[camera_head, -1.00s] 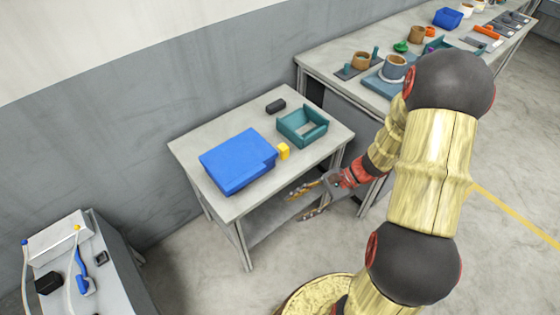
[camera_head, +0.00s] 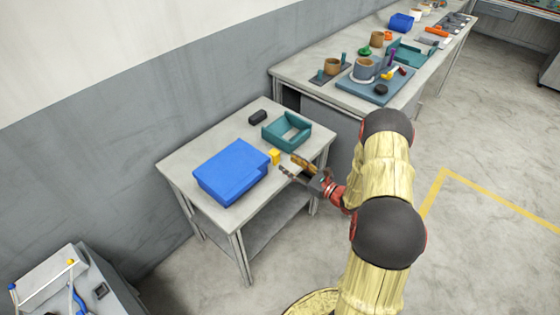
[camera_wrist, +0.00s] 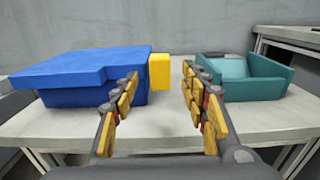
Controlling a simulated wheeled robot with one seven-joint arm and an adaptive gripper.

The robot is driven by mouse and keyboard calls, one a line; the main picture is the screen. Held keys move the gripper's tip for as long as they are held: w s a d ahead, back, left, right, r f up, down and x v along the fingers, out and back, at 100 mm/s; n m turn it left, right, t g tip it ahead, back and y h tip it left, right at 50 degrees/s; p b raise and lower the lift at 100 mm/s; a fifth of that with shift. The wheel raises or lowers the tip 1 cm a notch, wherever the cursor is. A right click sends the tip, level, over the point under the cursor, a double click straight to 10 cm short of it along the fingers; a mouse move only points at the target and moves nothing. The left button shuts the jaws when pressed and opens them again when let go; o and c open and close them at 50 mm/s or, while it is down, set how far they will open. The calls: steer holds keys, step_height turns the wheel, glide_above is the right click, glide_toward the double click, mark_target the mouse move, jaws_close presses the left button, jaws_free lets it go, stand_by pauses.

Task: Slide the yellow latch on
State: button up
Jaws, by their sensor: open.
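The yellow latch (camera_head: 274,157) is a small yellow block at the right side of the blue box (camera_head: 232,170) on the small table. In the wrist view the yellow latch (camera_wrist: 159,71) shows beyond and between my open fingers, against the right side of the blue box (camera_wrist: 85,75). My gripper (camera_head: 292,167) is open and empty, just to the right of the latch near the table's right edge. It also shows in the wrist view (camera_wrist: 160,95), with a finger on each side. I cannot tell whether any finger touches the latch.
A teal open tray (camera_head: 287,131) sits behind on the same table (camera_head: 190,187), with a small black block (camera_head: 257,117) near it. It shows close to my right finger in the wrist view. A longer bench (camera_head: 300,75) with several parts stands at the back right.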

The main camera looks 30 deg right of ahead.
mark_target(278, 157)
steer(key=shift+b+x, duration=0.6)
steer(key=shift+x, duration=2)
steer(key=c, duration=0.3)
steer(key=c, duration=0.8)
jaws_close()
